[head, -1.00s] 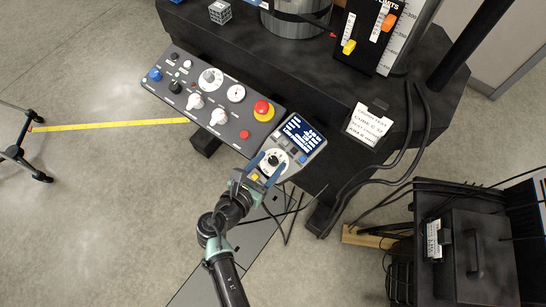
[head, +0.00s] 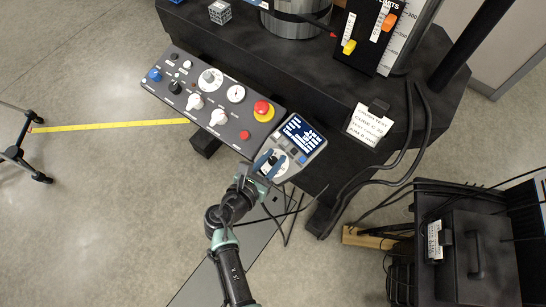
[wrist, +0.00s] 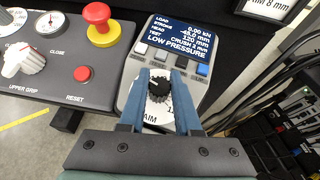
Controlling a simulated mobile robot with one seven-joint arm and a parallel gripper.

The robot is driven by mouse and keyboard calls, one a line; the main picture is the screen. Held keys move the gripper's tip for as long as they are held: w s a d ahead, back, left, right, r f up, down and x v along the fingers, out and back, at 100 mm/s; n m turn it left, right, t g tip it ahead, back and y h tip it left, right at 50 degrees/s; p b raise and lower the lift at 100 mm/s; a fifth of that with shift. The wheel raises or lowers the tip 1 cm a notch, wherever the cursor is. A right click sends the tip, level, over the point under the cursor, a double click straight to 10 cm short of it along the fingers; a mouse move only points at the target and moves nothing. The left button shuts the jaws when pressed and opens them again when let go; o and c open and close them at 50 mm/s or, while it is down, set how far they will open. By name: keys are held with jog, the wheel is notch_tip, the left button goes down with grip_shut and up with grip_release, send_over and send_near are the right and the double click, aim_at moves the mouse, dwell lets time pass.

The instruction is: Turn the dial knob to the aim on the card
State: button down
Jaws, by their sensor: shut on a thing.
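The dial knob (wrist: 158,90) is black with a light pointer mark. It sits on a white dial face on the grey display unit (wrist: 207,66). My gripper (wrist: 159,84) has its blue fingers on either side of the knob, shut on it; in the head view my gripper (head: 267,163) covers part of the dial. The screen (wrist: 187,38) reads load, stroke, head 120 mm, crush 2 mm and "LOW PRESSURE". The word AIM shows at the dial's lower edge. The card (head: 369,124) hangs right of the unit; in the wrist view only its lower edge (wrist: 268,6) shows.
The control panel (head: 181,101) with knobs, a red emergency button (head: 263,110) and a red reset button (head: 244,134) lies left of the dial. Black cables (head: 402,165) hang at the right. A yellow tape (head: 110,125) lies on the floor.

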jog(key=shift+m, duration=0.3)
